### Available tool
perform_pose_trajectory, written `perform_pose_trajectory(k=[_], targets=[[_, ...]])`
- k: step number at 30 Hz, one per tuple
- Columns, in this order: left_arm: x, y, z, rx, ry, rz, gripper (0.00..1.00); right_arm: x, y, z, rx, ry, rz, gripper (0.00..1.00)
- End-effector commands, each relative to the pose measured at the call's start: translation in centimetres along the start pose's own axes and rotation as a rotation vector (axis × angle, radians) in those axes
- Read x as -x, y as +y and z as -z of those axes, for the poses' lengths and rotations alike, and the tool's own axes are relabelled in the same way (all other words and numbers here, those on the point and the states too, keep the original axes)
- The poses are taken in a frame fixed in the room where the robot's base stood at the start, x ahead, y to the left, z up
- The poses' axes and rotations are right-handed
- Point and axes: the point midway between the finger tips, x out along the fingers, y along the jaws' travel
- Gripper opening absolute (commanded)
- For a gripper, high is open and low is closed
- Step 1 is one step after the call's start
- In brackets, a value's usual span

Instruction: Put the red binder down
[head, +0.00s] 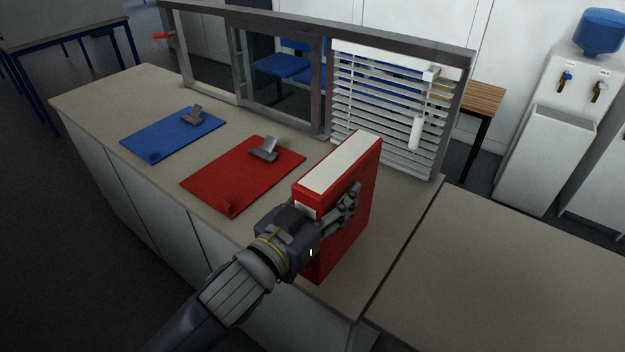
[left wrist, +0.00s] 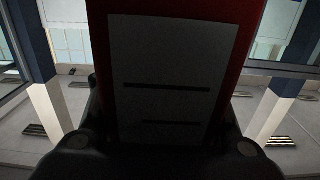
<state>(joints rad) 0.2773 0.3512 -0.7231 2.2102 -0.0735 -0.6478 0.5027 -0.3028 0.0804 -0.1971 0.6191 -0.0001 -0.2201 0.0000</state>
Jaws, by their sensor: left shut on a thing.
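The red binder (head: 352,222) is upright over the right part of the counter in the head view, its white page edge facing up. My left gripper (head: 335,212) is shut on the binder's near end, with fingers along its side. In the left wrist view, the binder's spine (left wrist: 180,35) with a dark label fills the middle, between the fingers of my left gripper (left wrist: 165,125). I cannot tell whether the binder's bottom touches the counter. My right gripper is not in view.
A red clipboard (head: 235,182) and a blue clipboard (head: 165,138) lie on the counter (head: 95,98) to the left. A framed sliding window with white blinds (head: 375,95) stands behind the binder. A lower counter (head: 500,270) extends right and looks clear.

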Motion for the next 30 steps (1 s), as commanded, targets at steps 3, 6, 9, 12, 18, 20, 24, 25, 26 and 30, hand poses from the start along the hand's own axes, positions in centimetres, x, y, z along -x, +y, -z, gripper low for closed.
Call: perform_pose_trajectory(k=[3, 6, 9, 12, 18, 20, 24, 25, 26, 30], targets=[[-1.9, -2.7, 0.4, -0.007, 0.005, 0.003, 0.0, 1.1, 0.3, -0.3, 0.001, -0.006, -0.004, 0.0], [-3.4, -4.6, 0.1, -0.005, 0.005, 0.003, 0.0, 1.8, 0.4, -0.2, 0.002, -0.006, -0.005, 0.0], [-4.6, -6.2, -0.1, -0.004, 0.006, 0.001, 0.0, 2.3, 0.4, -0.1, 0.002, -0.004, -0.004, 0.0], [-5.6, -7.3, -0.3, -0.002, 0.006, -0.001, 0.0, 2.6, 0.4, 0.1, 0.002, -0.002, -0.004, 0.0], [-6.3, -8.4, -0.7, 0.0, 0.006, -0.001, 0.0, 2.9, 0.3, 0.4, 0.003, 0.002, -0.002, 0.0], [-6.3, -8.4, -1.3, 0.003, 0.003, -0.001, 0.0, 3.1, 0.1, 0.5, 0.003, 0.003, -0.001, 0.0], [-6.3, -8.3, -3.3, 0.003, 0.003, -0.001, 0.0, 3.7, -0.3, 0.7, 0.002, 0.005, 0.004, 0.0], [-6.3, -8.3, -3.5, 0.002, 0.004, -0.001, 0.0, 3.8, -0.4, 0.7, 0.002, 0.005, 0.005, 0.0], [-6.3, -8.3, -3.8, 0.002, 0.005, -0.002, 0.0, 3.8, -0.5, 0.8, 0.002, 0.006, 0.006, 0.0], [-6.3, -8.3, -4.2, -0.001, 0.007, -0.002, 0.0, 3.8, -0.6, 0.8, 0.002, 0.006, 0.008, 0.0]])
